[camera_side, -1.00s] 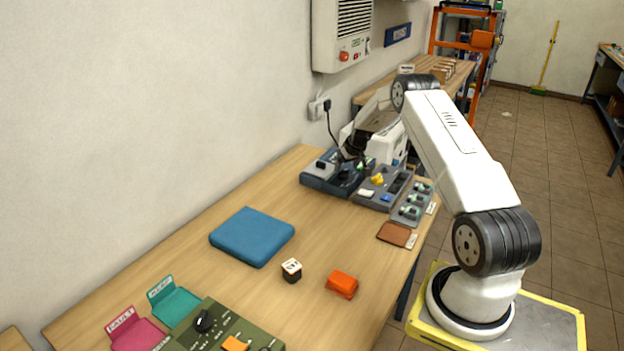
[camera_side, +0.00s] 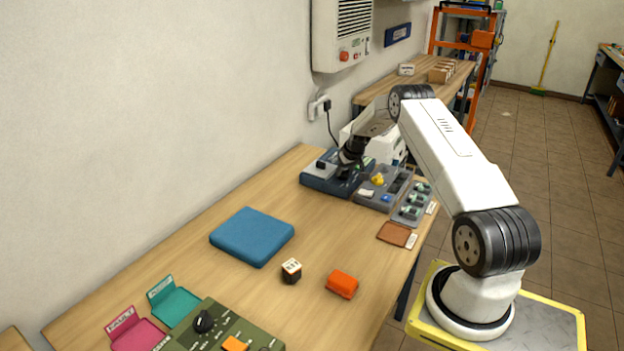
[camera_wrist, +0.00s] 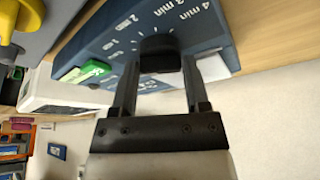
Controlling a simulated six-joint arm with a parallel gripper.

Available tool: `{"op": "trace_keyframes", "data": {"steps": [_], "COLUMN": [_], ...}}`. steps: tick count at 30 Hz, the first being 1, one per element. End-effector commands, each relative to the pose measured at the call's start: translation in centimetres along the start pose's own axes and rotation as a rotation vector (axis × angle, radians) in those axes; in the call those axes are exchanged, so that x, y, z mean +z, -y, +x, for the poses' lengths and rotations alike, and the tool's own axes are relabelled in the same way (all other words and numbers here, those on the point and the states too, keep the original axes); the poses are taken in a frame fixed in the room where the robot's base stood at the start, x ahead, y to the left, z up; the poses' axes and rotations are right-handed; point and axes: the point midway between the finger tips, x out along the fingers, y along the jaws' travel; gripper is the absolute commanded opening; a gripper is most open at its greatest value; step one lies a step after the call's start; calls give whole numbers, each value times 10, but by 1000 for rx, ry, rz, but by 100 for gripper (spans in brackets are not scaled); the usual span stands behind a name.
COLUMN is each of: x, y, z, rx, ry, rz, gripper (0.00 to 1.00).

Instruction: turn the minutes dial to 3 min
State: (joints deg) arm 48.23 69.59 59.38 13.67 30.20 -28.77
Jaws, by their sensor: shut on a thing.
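The minutes dial (camera_wrist: 160,54) is a dark round knob on a blue panel (camera_wrist: 130,22), with white marks around it.
A green switch (camera_wrist: 85,72) is beside the dial. A grey unit with a yellow knob (camera_side: 377,180) stands close to the right of the blue unit. A blue pad (camera_side: 252,237), a small black-and-white block (camera_side: 291,271) and an orange block (camera_side: 342,284) lie nearer on the table.

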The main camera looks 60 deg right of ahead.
Motion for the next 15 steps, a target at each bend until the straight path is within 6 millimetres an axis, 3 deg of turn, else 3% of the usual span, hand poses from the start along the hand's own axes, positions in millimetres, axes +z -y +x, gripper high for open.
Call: {"op": "trace_keyframes", "data": {"steps": [15], "x": [0], "y": [2], "z": [0], "rx": [24], "ry": [2], "rz": [59], "gripper": [0]}}
